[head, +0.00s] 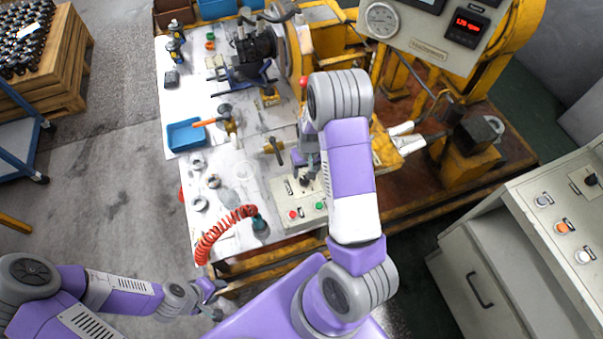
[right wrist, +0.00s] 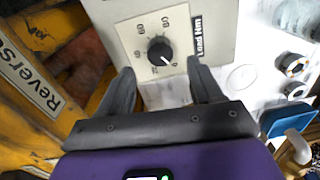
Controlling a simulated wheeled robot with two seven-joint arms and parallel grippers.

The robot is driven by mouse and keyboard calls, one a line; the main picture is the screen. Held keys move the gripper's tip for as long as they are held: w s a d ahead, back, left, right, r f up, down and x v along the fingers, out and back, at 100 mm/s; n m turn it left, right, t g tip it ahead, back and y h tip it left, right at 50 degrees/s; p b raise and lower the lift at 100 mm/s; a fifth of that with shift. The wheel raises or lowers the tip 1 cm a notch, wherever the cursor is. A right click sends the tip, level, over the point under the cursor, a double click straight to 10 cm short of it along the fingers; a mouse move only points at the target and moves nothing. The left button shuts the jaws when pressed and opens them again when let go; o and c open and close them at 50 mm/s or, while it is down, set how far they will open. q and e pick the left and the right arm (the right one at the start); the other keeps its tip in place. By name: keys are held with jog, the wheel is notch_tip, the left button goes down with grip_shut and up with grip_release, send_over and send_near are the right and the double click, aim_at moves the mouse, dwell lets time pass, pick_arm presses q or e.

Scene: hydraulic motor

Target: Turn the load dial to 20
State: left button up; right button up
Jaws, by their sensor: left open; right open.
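The load dial (right wrist: 160,52) is a round black knob on a pale panel (right wrist: 210,25) labelled "Load Nm" in the right wrist view. Its white mark points down and right, toward the 0. Other scale numbers are small and hard to read. My right gripper (right wrist: 160,68) is open, its two fingertips just short of the dial on either side; I cannot tell if they touch it. In the head view my right gripper (head: 307,168) is over the control box (head: 318,214), hiding the dial. My left gripper (head: 213,296) is open and empty, off the table's near-left edge.
The control box has a red button (head: 293,214) and a green button (head: 319,205). A coiled red hose (head: 212,236), a blue tray (head: 186,134) and metal rings (head: 201,203) lie on the table to the left. A "Reverse" sign (right wrist: 30,75) is beside the dial panel.

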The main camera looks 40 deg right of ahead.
aim_at(305, 179)
notch_tip(305, 179, down, 5)
jog(key=shift+a, duration=0.15)
jog(key=c, duration=1.1)
jog(key=shift+o, duration=0.2)
jog(key=shift+m+b, duration=0.3)
jog(key=shift+m, duration=0.2)
jog(key=m, duration=0.4)
jog(key=shift+m, duration=0.3)
jog(key=m+p, duration=0.1)
jog(key=m, duration=0.5)
jog(key=shift+h, duration=0.3)
